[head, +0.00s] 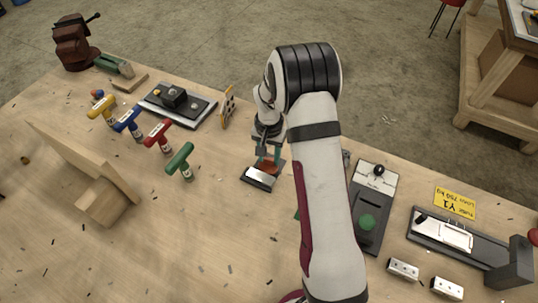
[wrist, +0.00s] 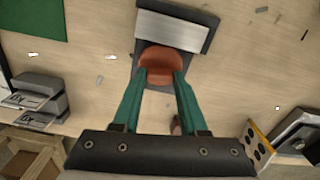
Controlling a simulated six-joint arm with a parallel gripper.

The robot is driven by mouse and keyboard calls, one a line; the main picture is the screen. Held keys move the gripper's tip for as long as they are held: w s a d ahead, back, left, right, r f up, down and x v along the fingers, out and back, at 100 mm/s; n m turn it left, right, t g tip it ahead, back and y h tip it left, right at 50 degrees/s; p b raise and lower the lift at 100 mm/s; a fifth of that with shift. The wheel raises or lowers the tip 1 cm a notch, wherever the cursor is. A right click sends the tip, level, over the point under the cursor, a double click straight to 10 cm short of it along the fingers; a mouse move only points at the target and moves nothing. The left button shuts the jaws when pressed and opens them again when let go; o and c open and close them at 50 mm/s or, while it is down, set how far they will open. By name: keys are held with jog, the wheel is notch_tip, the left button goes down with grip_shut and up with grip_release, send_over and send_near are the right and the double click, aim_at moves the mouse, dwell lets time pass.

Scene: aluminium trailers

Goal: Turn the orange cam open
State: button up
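The orange cam (wrist: 161,58) is a rounded block on a small dark base (wrist: 203,16) with a silver plate (wrist: 172,30) beside it. My gripper (wrist: 161,76) has two green fingers, one on each side of the cam. The cam fills the space between the fingertips, with no clear gap at either side. In the head view the cam (head: 268,168) sits at the back of the base, behind the silver plate (head: 259,178). My gripper (head: 267,154) comes down on it from above, and the fingertips are partly hidden there.
T-handled tools in yellow, blue, red and green (head: 180,160) stand to the left. A yellow plate with holes (head: 227,106) stands upright behind. Bare wood lies in front of the base.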

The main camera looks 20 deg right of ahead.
grip_shut()
jog(key=n, duration=0.7)
jog(key=shift+n, duration=0.4)
jog(key=n, duration=0.4)
jog(key=shift+n, duration=2.1)
